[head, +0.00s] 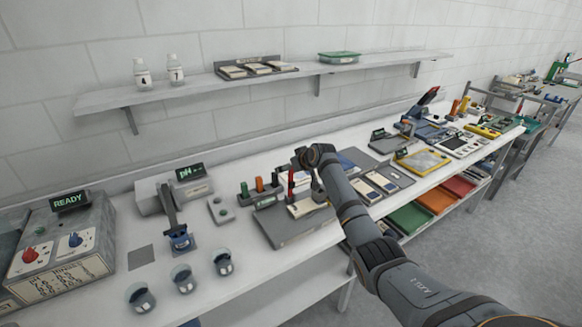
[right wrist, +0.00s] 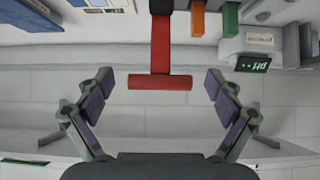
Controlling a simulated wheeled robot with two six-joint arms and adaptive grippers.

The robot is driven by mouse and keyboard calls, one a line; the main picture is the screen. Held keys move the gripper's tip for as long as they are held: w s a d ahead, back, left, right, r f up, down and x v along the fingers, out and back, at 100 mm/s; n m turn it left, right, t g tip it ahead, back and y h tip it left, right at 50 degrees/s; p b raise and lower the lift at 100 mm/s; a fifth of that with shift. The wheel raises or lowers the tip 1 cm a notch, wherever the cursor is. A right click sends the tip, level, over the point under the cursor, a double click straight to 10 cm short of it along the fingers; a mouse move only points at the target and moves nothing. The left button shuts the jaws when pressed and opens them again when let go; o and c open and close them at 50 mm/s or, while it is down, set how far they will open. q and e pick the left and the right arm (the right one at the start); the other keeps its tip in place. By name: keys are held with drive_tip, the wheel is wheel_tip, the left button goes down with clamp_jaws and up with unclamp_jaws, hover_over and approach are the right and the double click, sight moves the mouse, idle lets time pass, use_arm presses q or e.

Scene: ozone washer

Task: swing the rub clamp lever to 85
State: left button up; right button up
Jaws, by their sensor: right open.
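The rub clamp lever, a red bar with a T-shaped crosspiece, stands upright (head: 291,181) on a grey base plate (head: 287,238) in the head view. In the right wrist view the red lever (right wrist: 160,52) reaches down from the top middle, its crosspiece between my fingers. My right gripper (right wrist: 159,80) is open, one finger on each side of the crosspiece, with clear gaps on both sides. In the head view my right gripper (head: 306,160) is close to the lever's top, and its fingers are hard to make out. My left gripper is not in view.
A pH unit (head: 172,188) is farther left. Flat trays (head: 378,182) lie to the right. A wall shelf (head: 200,88) runs above the bench.

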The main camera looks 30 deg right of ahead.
drive_tip(key=v, duration=1.2)
